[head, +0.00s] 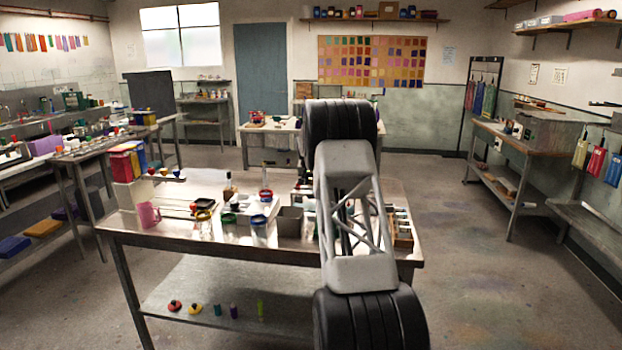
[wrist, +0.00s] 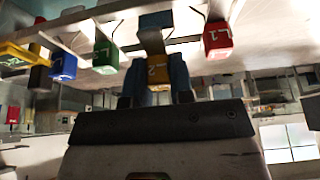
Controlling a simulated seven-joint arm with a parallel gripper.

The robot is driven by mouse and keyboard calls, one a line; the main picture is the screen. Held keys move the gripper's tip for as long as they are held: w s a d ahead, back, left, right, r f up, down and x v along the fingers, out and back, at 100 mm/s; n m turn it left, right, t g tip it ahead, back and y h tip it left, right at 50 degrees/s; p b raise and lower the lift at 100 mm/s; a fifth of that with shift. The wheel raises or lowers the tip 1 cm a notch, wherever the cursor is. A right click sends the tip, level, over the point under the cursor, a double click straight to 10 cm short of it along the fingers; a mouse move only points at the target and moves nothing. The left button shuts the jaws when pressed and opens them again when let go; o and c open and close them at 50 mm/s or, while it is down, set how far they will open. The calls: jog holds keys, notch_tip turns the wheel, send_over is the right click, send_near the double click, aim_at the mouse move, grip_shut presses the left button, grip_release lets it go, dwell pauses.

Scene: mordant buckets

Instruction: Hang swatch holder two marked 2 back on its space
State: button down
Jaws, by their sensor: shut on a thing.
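In the wrist view my gripper (wrist: 157,84) is shut on a yellow swatch holder (wrist: 159,71) with a 2 on its face. The holder sits between the two blue fingers, just under a pale board or shelf edge. A grey-blue piece rises above it; I cannot tell whether it belongs to the holder or whether the holder touches its space. A red holder marked L1 (wrist: 218,38) hangs to the right. A green holder (wrist: 106,56) and a blue holder (wrist: 63,66) hang to the left. In the head view my arm hides the gripper and this holder.
A yellow piece (wrist: 18,52) shows at the far left of the wrist view. In the head view the metal worktable (head: 150,240) carries jars, a pink mug (head: 148,214) and a grey bin (head: 289,222). Open floor (head: 470,270) lies to the right.

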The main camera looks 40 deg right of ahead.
jog(key=shift+f, duration=1)
jog(key=shift+f, duration=0.1)
jog(key=c, duration=0.9)
grip_release()
jog(key=shift+v, duration=3.95)
jog(key=shift+a, duration=0.1)
